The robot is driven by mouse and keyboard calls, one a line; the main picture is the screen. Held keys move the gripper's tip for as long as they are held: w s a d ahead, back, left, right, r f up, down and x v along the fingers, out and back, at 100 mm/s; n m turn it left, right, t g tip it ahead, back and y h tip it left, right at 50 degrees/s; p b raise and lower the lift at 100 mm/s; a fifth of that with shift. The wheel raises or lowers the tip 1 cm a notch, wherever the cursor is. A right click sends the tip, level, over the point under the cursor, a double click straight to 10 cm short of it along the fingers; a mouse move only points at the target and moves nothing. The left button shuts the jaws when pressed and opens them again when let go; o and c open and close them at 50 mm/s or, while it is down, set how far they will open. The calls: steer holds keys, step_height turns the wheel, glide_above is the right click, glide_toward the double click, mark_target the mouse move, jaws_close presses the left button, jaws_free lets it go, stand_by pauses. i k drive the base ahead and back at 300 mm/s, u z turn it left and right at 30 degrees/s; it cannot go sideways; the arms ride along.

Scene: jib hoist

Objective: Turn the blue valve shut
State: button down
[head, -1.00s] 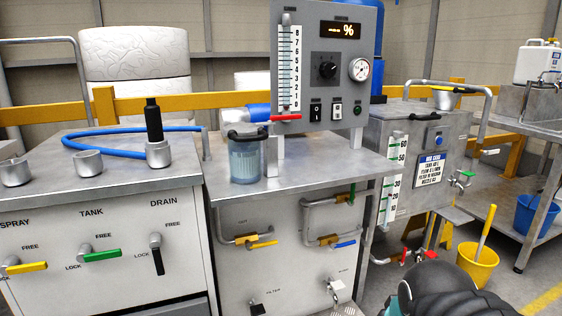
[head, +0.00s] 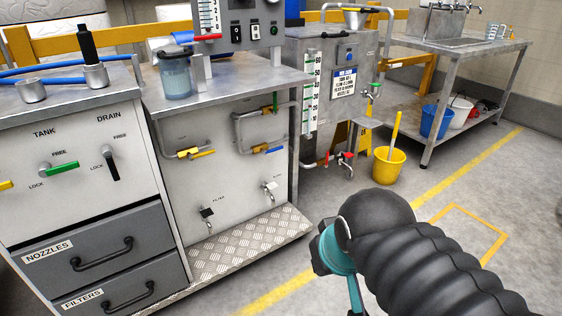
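The blue valve handle (head: 273,150) is on the front panel of the middle cabinet, in the head view. It sits at the right of a brass valve body (head: 257,149) at the lower end of a bent grey pipe. The handle points sideways to the right, roughly in line with the valve body. A similar valve with a yellow handle (head: 203,153) is to its left. My arm, in a black ribbed sleeve with a teal joint, fills the lower right, apart from the panel. My gripper's fingertips do not show.
A diamond-plate step (head: 250,238) runs below the panel. A drawer cabinet (head: 95,235) stands at left. At right are a grey tank (head: 340,85) with a red-handled tap, a yellow bucket (head: 389,167) and a steel table (head: 445,55). The floor at right is open.

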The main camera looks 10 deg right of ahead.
mark_target(275, 149)
steer(key=u, duration=0.15)
steer(key=i, duration=1.2)
steer(key=z, duration=0.45)
